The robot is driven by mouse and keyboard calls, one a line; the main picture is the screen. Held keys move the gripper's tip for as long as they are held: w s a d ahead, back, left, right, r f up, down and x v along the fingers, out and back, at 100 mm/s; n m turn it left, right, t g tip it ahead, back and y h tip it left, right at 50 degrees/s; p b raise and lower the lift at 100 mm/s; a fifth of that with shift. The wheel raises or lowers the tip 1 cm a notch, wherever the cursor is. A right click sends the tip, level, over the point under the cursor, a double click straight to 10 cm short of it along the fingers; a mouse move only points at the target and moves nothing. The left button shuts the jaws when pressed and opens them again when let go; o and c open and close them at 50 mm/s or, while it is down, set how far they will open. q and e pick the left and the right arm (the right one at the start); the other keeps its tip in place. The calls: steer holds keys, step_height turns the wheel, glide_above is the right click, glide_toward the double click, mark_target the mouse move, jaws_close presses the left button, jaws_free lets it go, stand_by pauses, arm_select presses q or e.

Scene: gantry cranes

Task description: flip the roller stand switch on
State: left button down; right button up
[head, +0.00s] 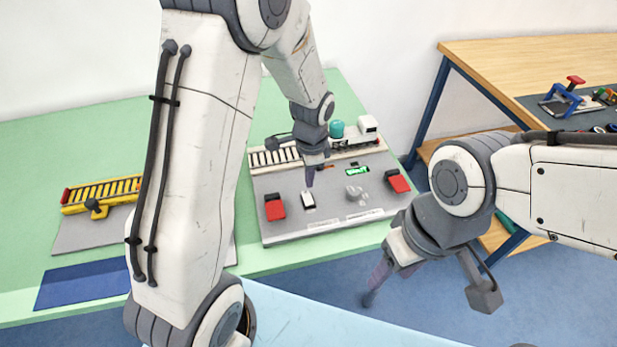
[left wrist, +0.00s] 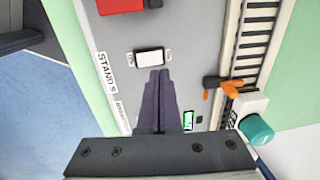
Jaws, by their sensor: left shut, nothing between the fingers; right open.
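The switch is a white rocker in a dark frame (head: 308,200) on a grey panel (head: 330,222). In the left wrist view the white rocker (left wrist: 150,60) sits just beyond my fingertips, beside a label reading "STANDS" (left wrist: 105,72). My left gripper (head: 310,183) is shut and empty, pointing down just behind the rocker in the head view. Its dark fingers (left wrist: 160,80) end close to the rocker's edge; I cannot tell whether they touch it. My right gripper (head: 369,296) is open and empty, in front of the table's edge, away from the panel.
Red blocks (head: 275,207) (head: 398,182) and a grey part (head: 356,192) stand on the panel. A track (head: 275,157) with a teal cylinder (head: 337,129) runs behind. A yellow gantry (head: 103,192) is at left. A wooden bench (head: 500,60) is at right.

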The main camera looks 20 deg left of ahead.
mark_target(308, 195)
arm_select(q)
step_height(308, 195, up, 10)
steer(key=w, duration=0.1)
steer(key=shift+a+b, duration=0.4)
steer(key=shift+b, duration=0.05)
arm_select(e)
steer(key=shift+r, duration=0.15)
arm_select(q)
steer(key=s+d+r+n, duration=0.2)
steer(key=s+d, duration=0.3)
steer(key=s, duration=0.7)
steer(key=s+d+r+n+h, duration=0.1)
steer(key=s+d, duration=0.5)
steer(key=s, duration=0.7)
steer(key=shift+d+r+n+g+h+p, duration=0.3)
steer(key=shift+r+n+g+p, duration=0.1)
steer(key=shift+n, duration=0.3)
arm_select(e)
steer(key=shift+r, duration=0.4)
steer(key=shift+o, duration=0.3)
